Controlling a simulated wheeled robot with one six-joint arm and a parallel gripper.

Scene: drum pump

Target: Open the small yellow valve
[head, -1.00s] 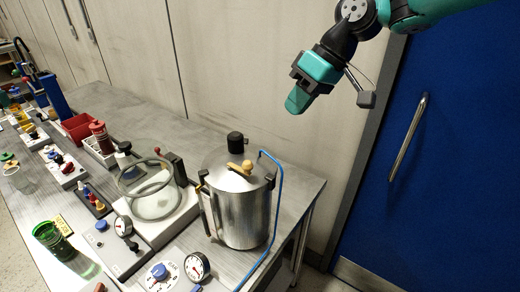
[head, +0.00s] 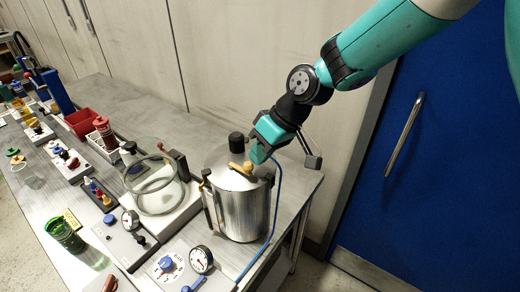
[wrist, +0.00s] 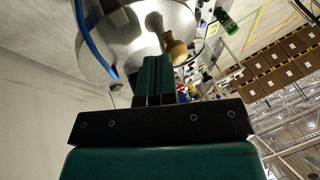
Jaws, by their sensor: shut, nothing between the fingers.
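The small yellow valve (head: 240,169) sits on top of the lid of a silver metal pot (head: 238,212) at the near right of the bench. In the wrist view the tan-yellow valve knob (wrist: 175,47) is just beyond the fingertips, a little to their right. My gripper (head: 257,155) is shut and empty. It points down at the lid from the upper right, close beside the valve. In the wrist view its two green fingers (wrist: 156,68) lie together. I cannot tell whether the fingertips touch the valve.
A black knob (head: 237,143) stands on the lid behind the valve. A blue hose (head: 277,205) runs down the pot's right side. A glass vessel (head: 157,190) and gauges (head: 201,260) stand to the left. The wall is behind; a blue door (head: 450,150) is at right.

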